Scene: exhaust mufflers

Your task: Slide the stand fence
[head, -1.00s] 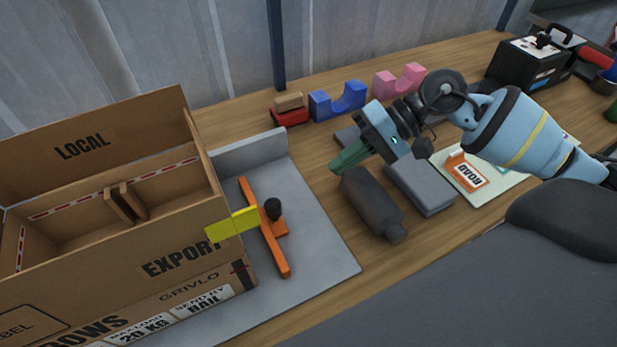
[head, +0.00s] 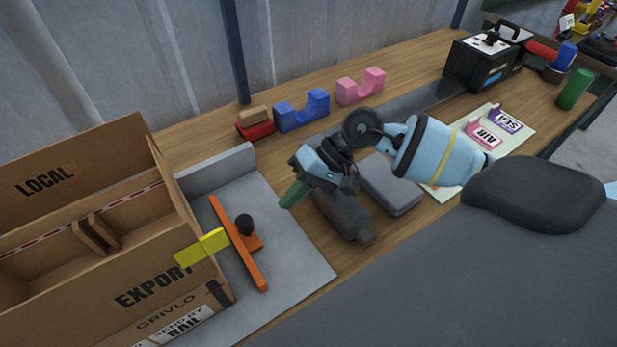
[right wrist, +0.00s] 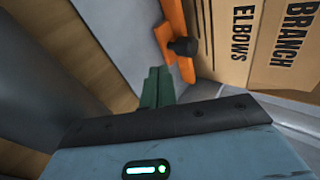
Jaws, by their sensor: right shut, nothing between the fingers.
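The stand (head: 290,243) is a grey plate with a raised back edge, lying on the wooden bench. Its orange fence (head: 240,245) lies across it as a bar with a black knob (head: 244,224); the fence also shows in the right wrist view (right wrist: 165,42). A yellow tab (head: 202,247) reaches from the fence to the cardboard box. My right gripper (head: 290,199) has green fingers, shut and empty, above the stand's right edge and to the right of the knob, apart from it. In the right wrist view the shut fingers (right wrist: 157,88) point toward the knob. My left gripper is not in view.
The open cardboard box (head: 165,250) stands on the stand's left. A dark muffler (head: 345,218) and a grey block (head: 391,183) lie under and beside my right arm. Blue (head: 302,110) and pink (head: 361,87) cradles stand behind. The plate right of the fence is clear.

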